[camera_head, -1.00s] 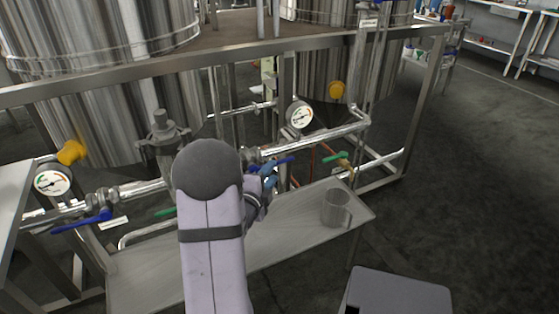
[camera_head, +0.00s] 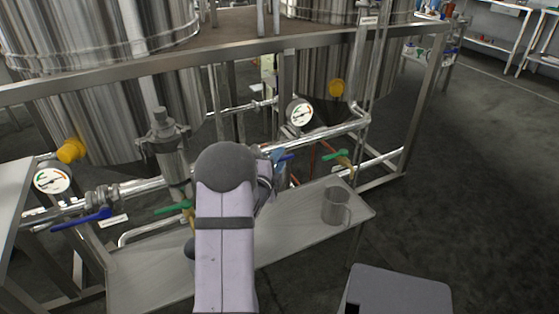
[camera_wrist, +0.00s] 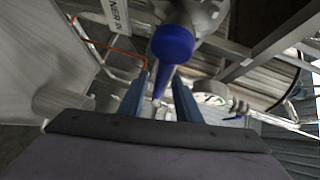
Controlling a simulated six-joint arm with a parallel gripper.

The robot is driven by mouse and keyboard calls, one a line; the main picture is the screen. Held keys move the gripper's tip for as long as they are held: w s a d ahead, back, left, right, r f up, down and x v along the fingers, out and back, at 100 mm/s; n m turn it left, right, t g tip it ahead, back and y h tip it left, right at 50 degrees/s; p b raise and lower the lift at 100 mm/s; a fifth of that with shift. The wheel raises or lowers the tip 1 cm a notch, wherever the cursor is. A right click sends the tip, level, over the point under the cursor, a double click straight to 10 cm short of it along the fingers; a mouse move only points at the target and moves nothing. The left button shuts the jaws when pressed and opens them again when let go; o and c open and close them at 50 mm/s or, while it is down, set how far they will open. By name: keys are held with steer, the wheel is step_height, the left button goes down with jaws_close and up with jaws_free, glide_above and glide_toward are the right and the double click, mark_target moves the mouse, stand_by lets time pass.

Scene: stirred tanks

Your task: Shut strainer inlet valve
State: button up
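A blue valve lever (camera_head: 287,158) shows on the pipe just right of my arm in the head view; the arm hides part of it. In the wrist view the blue lever (camera_wrist: 172,46) runs between my two fingers, with gaps beside it. A tag by it (camera_wrist: 115,14) reads "…NER IN", partly cut off. My gripper (camera_wrist: 160,82) is open around the lever; I cannot tell whether a finger touches it. In the head view my gripper (camera_head: 268,175) is mostly behind the arm. The strainer body (camera_head: 164,142) stands left of my arm.
Another blue lever (camera_head: 82,220) is at the far left. Green levers (camera_head: 172,208) and (camera_head: 335,156) sit lower. A metal mug (camera_head: 335,207) stands on the tray (camera_head: 270,247). Pressure gauges (camera_head: 300,113) and (camera_head: 52,181) and frame rails surround the pipes.

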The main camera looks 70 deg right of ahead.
steer(key=shift+d, duration=0.2)
jaws_close()
